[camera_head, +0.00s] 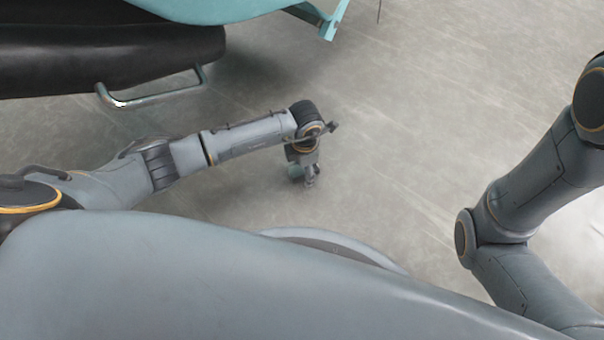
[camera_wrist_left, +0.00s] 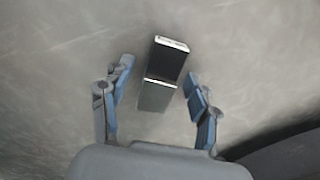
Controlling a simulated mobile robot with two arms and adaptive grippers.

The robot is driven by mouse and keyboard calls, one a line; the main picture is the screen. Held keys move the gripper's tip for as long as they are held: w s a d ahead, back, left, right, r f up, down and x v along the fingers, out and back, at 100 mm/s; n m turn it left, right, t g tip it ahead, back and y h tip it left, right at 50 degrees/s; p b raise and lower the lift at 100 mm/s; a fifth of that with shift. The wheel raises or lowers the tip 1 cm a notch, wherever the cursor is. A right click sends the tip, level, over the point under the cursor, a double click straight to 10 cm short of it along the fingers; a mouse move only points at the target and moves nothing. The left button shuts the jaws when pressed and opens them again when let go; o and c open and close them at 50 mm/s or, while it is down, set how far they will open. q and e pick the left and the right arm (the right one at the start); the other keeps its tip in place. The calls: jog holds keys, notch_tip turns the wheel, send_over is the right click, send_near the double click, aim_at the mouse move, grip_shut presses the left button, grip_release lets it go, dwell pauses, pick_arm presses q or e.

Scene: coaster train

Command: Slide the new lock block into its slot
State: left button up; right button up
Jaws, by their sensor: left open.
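A block (camera_wrist_left: 160,75) shows in the left wrist view, part black and part grey-green, with a pale end face and a light band across it. It lies between and beyond the two fingers of my left gripper (camera_wrist_left: 157,77), with visible gaps on both sides. The left gripper is open and points down over the floor in the head view (camera_head: 311,182). A small greenish patch shows beside it there; I cannot tell if it is the block. No slot can be made out. My right gripper is out of frame.
A coaster car with a teal body (camera_head: 215,8), a black lower part (camera_head: 110,60) and a bent metal bar (camera_head: 155,98) stands at the upper left. The grey floor (camera_head: 440,90) is clear from the middle to the upper right.

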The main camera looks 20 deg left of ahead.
pick_arm(q)
jog(key=shift+r, duration=0.1)
jog(key=shift+c, duration=0.3)
grip_shut()
